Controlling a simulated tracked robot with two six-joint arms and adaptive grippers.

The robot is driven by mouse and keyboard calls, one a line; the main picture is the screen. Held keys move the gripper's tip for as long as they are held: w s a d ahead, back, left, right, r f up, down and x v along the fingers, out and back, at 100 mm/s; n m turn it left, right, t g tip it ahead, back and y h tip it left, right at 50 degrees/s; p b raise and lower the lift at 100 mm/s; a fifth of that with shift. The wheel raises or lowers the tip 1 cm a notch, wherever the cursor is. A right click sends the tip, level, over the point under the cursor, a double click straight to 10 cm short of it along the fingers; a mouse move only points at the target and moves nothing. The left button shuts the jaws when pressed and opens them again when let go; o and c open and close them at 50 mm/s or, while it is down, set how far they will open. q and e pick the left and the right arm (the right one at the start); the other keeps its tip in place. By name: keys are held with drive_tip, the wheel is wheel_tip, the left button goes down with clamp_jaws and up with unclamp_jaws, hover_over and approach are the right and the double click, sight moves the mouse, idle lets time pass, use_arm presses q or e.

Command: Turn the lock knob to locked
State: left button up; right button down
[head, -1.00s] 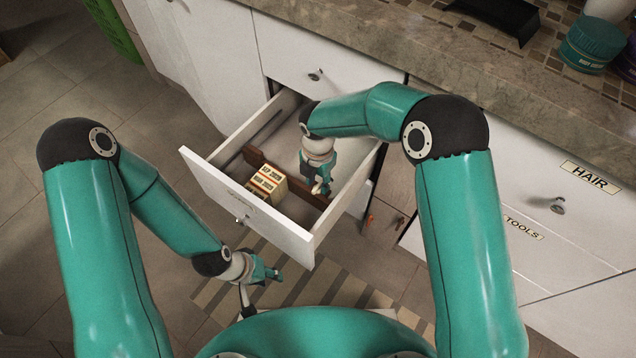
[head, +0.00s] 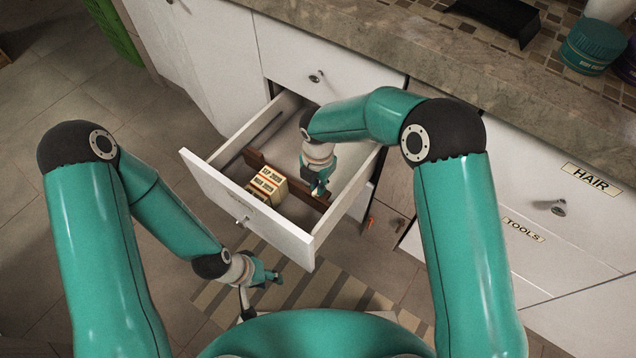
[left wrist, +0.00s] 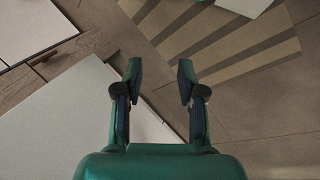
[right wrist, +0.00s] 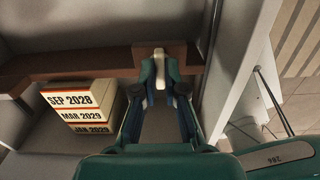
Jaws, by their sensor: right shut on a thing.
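The lock knob appears to be the small cream piece (right wrist: 159,57) on a brown wooden part (right wrist: 190,54) inside the open drawer, in the right wrist view. My right gripper (right wrist: 159,72) is shut on it, with a fingertip on each side. In the head view the right gripper (head: 319,187) points down into the drawer (head: 310,242), and the knob is hidden there. I cannot read any lock marking. My left gripper (head: 268,283) is open and empty, low in front of the drawer; its spread fingers also show in the left wrist view (left wrist: 159,78).
Cream boxes with date labels (head: 267,186) stand in the drawer, left of the right gripper; they also show in the right wrist view (right wrist: 88,105). The drawer walls are close around that gripper. A stone counter (head: 420,60) runs above. Striped matting (head: 330,295) lies on the floor.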

drive_tip(key=m, duration=0.3)
drive_tip(key=shift+a+m, duration=0.1)
drive_tip(key=shift+m, duration=0.3)
drive_tip(key=m+b, duration=0.1)
drive_tip(key=m, duration=0.3)
drive_tip(key=shift+w+m, duration=0.1)
drive_tip(key=shift+m, duration=0.2)
drive_tip(key=m, duration=0.4)
drive_tip(key=shift+m+b, duration=0.3)
drive_tip(key=shift+b, duration=0.05)
drive_tip(key=m+b, duration=0.1)
drive_tip(key=m, duration=0.3)
drive_tip(key=shift+r+m, duration=0.15)
drive_tip(key=shift+m, duration=0.25)
drive_tip(key=c, duration=1.2)
unclamp_jaws()
drive_tip(key=shift+c, duration=0.2)
